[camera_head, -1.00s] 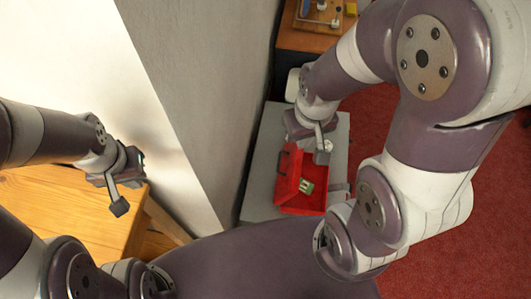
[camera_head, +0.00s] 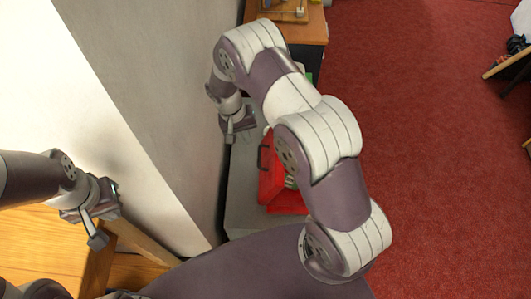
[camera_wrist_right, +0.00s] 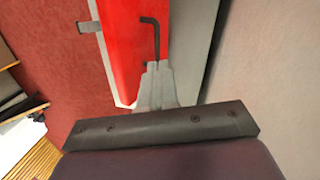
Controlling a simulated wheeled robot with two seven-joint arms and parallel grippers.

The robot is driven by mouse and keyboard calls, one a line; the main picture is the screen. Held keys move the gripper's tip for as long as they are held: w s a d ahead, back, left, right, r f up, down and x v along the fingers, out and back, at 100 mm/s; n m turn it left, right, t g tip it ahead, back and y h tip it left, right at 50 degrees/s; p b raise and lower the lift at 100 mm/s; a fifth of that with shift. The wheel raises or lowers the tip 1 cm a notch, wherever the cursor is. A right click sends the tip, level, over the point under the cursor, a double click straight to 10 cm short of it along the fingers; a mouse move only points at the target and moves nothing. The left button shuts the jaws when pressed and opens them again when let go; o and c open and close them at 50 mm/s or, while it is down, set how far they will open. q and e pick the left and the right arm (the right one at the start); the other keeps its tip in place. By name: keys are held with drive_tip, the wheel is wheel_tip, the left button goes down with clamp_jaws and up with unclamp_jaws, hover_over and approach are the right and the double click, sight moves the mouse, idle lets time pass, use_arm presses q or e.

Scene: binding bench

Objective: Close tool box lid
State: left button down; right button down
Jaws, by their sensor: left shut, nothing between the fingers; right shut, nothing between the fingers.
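The red tool box (camera_head: 285,207) stands on a grey surface, its right side partly hidden by my right arm. Its lid (camera_head: 269,180) is open and raised along the left side, with a dark handle (camera_head: 262,158) on its outer face. In the right wrist view the red lid (camera_wrist_right: 125,45) and its bent black handle (camera_wrist_right: 156,40) show just beyond the fingertips. My right gripper (camera_head: 230,138) is shut and empty, to the upper left of the lid, by the wall; its fingers also show in the wrist view (camera_wrist_right: 157,68). My left gripper (camera_head: 97,240) is shut and empty, far left of the box.
The grey surface (camera_head: 244,200) has bare room left of the box, beside the grey wall (camera_head: 150,100). A wooden table (camera_head: 40,235) lies under my left gripper. Another wooden bench (camera_head: 308,32) stands at the back. Red carpet (camera_head: 430,150) is open at right.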

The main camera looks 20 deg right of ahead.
drive_tip(key=w+r+m, duration=0.1)
drive_tip(key=w, duration=0.1)
drive_tip(key=m, duration=0.1)
hover_over(269, 156)
drive_tip(key=a, duration=0.1)
drive_tip(key=x, duration=0.3)
drive_tip(key=w+a+x, duration=0.1)
drive_tip(key=x, duration=0.2)
drive_tip(key=a+x, duration=0.1)
drive_tip(key=x, duration=0.3)
drive_tip(key=shift+w+f, duration=0.25)
drive_tip(key=shift+f, duration=0.1)
